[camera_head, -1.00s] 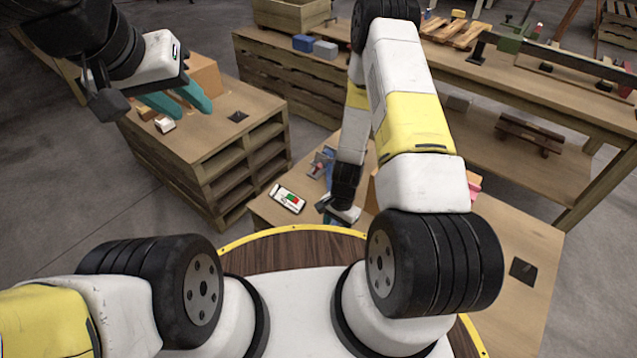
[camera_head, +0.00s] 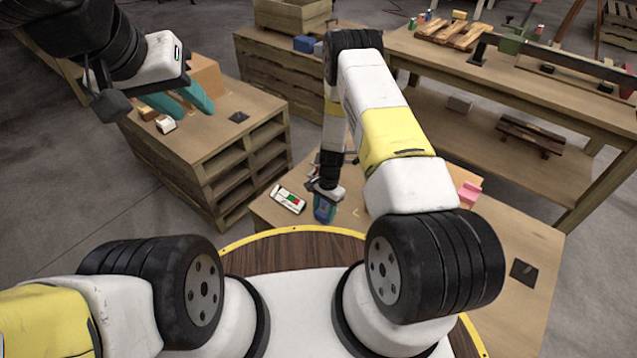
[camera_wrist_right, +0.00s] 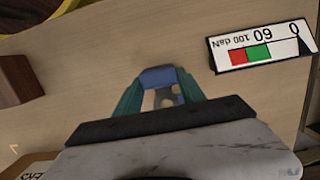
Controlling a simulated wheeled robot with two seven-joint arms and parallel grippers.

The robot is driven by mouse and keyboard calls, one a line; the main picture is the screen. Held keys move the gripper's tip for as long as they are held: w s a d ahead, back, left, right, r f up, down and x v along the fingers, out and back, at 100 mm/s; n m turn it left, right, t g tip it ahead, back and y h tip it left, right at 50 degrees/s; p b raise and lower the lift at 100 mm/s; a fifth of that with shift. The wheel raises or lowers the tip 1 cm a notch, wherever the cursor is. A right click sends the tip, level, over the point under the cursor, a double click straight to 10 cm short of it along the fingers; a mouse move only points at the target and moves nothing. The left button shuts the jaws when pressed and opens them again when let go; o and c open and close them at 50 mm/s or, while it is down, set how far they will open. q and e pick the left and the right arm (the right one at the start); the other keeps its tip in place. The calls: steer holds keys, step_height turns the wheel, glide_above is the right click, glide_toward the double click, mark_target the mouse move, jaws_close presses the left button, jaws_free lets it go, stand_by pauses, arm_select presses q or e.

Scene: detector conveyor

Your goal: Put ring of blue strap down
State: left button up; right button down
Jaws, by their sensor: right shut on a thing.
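The ring of blue strap (camera_wrist_right: 158,76) shows between the teal fingers of my right gripper (camera_wrist_right: 160,92) in the right wrist view; the fingers are shut on it. In the head view the blue ring (camera_head: 323,209) hangs under my right gripper (camera_head: 324,204), over the near wooden table (camera_head: 262,205). I cannot tell whether the ring touches the table top. My left gripper (camera_head: 180,103) is at the upper left with its two teal fingers apart, over the pallet-like bench (camera_head: 210,138), with nothing seen between them.
A white gauge card with red and green fields (camera_head: 288,199) lies left of my right gripper; it also shows in the wrist view (camera_wrist_right: 262,46). A brown block (camera_wrist_right: 18,80) is at the wrist view's left. A pink object (camera_head: 469,193) sits further right on the near table.

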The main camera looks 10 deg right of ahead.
steer(key=shift+f, duration=0.1)
steer(key=c, duration=0.7)
jaws_free()
